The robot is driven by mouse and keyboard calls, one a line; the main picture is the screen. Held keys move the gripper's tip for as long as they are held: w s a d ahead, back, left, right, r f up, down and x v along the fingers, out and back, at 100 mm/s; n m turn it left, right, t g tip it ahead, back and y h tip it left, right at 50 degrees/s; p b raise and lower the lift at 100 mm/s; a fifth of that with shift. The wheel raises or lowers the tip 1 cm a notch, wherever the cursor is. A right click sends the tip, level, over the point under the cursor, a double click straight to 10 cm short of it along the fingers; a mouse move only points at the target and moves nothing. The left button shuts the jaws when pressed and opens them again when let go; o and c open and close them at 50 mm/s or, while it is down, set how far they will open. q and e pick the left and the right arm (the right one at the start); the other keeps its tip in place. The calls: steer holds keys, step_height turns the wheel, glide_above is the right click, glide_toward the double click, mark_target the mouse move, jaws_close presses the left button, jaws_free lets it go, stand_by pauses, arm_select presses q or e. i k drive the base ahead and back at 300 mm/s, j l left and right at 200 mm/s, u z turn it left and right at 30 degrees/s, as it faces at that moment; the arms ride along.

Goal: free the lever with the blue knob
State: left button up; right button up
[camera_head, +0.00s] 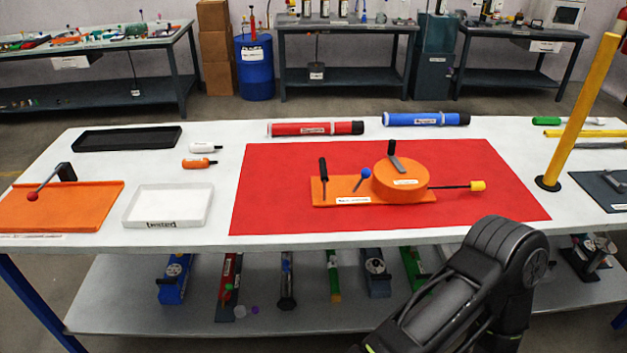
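The lever with the blue knob (366,173) stands on the orange pump (345,197), which lies on a red mat (275,205). Its short dark rod leans up to the right, and the knob is close to the left side of the round orange drum (401,184). From this view I cannot tell whether the knob touches the drum. A black upright handle (323,175) stands on the pump's left end. A grey handle with a black end (394,153) sits on top of the drum. Neither of my grippers is in view; only a black arm link of mine shows at the lower right.
A rod with a yellow knob (478,186) sticks out right of the drum. A tall yellow post (580,110) rises right of the mat. Red (315,128) and blue (425,119) tubes lie behind it. A white tray (160,205) is left. The mat's front left is clear.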

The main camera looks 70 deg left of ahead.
mark_target(366, 174)
steer(key=u, duration=2.2)
